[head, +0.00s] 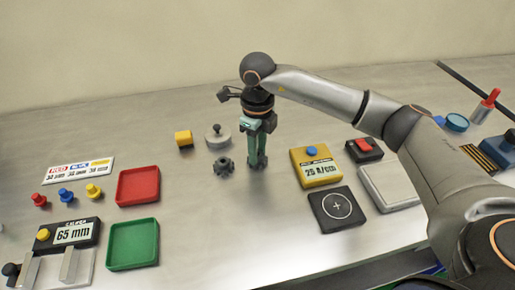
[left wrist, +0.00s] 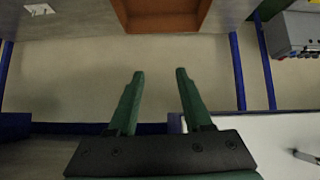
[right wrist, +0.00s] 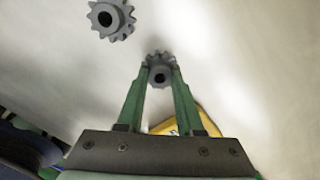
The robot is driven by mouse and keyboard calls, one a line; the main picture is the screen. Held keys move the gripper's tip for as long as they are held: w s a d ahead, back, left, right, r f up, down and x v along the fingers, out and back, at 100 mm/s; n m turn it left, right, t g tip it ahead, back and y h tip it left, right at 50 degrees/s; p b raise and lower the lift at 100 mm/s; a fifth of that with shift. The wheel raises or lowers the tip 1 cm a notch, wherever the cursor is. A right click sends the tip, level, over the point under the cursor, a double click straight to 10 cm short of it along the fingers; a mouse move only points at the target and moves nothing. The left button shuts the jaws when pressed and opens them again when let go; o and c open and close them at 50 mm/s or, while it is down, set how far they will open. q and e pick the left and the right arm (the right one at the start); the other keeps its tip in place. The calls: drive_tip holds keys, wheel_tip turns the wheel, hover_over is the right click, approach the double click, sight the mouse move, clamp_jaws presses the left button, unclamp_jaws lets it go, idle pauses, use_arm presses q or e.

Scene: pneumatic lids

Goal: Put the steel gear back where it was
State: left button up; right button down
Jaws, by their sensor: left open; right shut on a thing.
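My right gripper (head: 257,163) points down over the middle of the table. In the right wrist view its fingertips (right wrist: 159,78) are shut on a grey toothed gear (right wrist: 158,58) with a dark centre hole. The fingers mostly hide this gear in the head view; I cannot tell whether it touches the table. A second, similar dark grey gear (head: 224,167) lies on the table just left of the gripper, and also shows in the right wrist view (right wrist: 111,19). I cannot tell by looks which is steel. My left gripper (left wrist: 156,74) is open and empty, away from the table objects.
A grey knobbed weight (head: 217,136) and a yellow block (head: 184,139) stand behind the second gear. Red (head: 120,202) and green (head: 110,263) trays lie left. The front middle is clear.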

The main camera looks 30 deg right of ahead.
drive_tip(key=shift+f, duration=0.2)
drive_tip(key=c, duration=0.5)
unclamp_jaws()
drive_tip(key=shift+c, duration=0.2)
drive_tip(key=shift+r, duration=0.1)
wheel_tip(320, 180, up, 12)
drive_tip(key=shift+r, duration=0.15)
